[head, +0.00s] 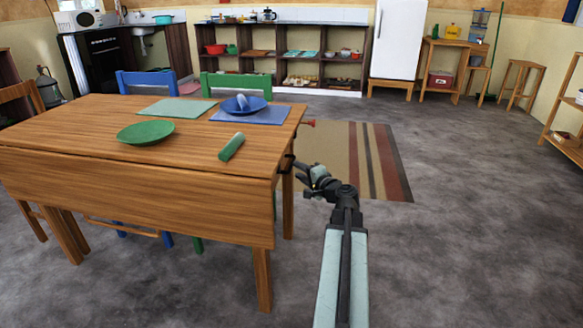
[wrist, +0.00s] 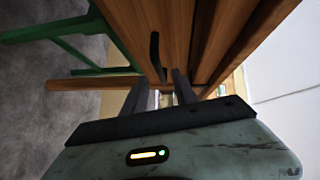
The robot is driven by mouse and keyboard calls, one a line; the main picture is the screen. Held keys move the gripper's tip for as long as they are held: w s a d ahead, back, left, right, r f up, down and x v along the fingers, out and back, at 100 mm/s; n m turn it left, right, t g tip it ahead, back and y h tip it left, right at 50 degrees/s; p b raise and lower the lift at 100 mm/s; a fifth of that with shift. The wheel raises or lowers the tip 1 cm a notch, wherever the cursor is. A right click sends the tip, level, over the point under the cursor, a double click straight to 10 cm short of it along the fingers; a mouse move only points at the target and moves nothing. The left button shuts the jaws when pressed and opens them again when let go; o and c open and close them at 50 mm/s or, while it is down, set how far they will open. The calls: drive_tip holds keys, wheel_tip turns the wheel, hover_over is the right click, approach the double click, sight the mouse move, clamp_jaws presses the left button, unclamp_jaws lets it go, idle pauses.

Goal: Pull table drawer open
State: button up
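The wooden table (head: 80,165) stands at the left in the head view. Its drawer end faces right and is mostly turned away there. My gripper (head: 289,164) is at that right end, below the tabletop. In the wrist view, a dark curved drawer handle (wrist: 155,50) stands out from a wooden drawer front (wrist: 177,40). My gripper (wrist: 161,85) has its two dark fingers apart, and the handle's near end appears between them. I cannot tell whether the fingers touch the handle. Whether the drawer is out at all is hard to see.
A green plate (head: 146,132), a green cylinder (head: 231,147) and a blue bowl (head: 243,104) are on the tabletop. Blue (head: 147,80) and green (head: 236,83) chairs stand behind it. A striped rug (head: 350,160) lies right of the table. The grey floor (head: 460,200) on the right is clear.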

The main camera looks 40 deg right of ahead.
sight(291, 166)
drive_tip(key=x, duration=0.4)
drive_tip(key=b+x, duration=0.1)
drive_tip(key=x, duration=0.1)
drive_tip(key=shift+w+d+f, duration=0.15)
drive_tip(key=shift+w+d, duration=0.1)
drive_tip(key=shift+d, duration=0.1)
clamp_jaws()
drive_tip(key=shift+a, duration=0.1)
idle(0.7)
